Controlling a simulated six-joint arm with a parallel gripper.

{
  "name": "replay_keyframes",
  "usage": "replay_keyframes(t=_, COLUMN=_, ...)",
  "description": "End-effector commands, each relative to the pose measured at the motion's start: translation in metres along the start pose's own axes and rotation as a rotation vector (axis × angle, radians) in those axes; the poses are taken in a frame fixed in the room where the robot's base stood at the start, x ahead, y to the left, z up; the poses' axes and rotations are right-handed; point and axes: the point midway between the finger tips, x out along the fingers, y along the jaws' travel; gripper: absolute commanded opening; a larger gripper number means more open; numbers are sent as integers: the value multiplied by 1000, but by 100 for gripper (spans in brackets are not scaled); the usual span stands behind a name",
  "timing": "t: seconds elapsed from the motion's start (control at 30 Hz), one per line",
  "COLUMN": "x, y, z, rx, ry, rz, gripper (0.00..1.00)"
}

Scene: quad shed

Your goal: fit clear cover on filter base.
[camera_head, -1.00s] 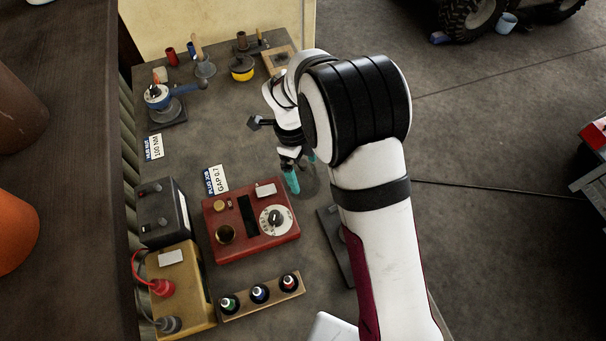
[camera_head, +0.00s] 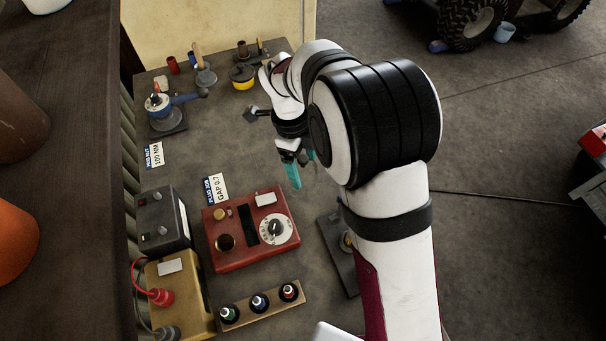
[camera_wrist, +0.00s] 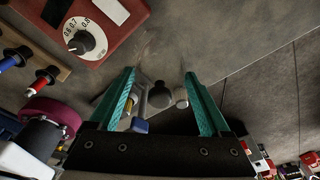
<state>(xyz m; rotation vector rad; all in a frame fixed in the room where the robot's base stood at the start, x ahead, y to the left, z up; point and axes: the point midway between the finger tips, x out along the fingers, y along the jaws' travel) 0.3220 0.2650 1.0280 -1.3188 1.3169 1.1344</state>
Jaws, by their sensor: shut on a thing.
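My gripper (camera_head: 302,165) hangs over the bench, above and right of the red gauge box. In the wrist view my gripper (camera_wrist: 160,76) has its teal fingers set apart, closed on the clear cover (camera_wrist: 161,62). The cover is nearly invisible; only faint edges show between and beyond the fingertips. A dark plate with a brass-coloured part (camera_head: 346,241), which looks like the filter base, lies right of the red box, partly hidden by my arm. Dark and grey round parts (camera_wrist: 160,96) show between the fingers in the wrist view; I cannot tell whether they belong to the base.
The red gauge box (camera_head: 250,230) stands close left of the plate. A blue-handled tool on a stand (camera_head: 165,110) and small tools stand at the back. The bench middle behind the red box is clear.

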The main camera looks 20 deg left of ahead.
Motion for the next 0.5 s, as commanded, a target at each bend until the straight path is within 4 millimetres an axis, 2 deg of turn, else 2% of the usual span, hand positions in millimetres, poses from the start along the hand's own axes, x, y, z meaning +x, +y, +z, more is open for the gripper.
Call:
replay_keyframes(t=0.1, x=-29, y=0, z=-4, rx=2, ry=-3, rz=-3, gripper=25)
replay_keyframes(t=0.2, x=-43, y=0, z=-6, rx=1, ry=-1, rz=-1, gripper=25)
replay_keyframes(t=0.5, x=-49, y=0, z=-7, rx=1, ry=1, rz=2, gripper=25)
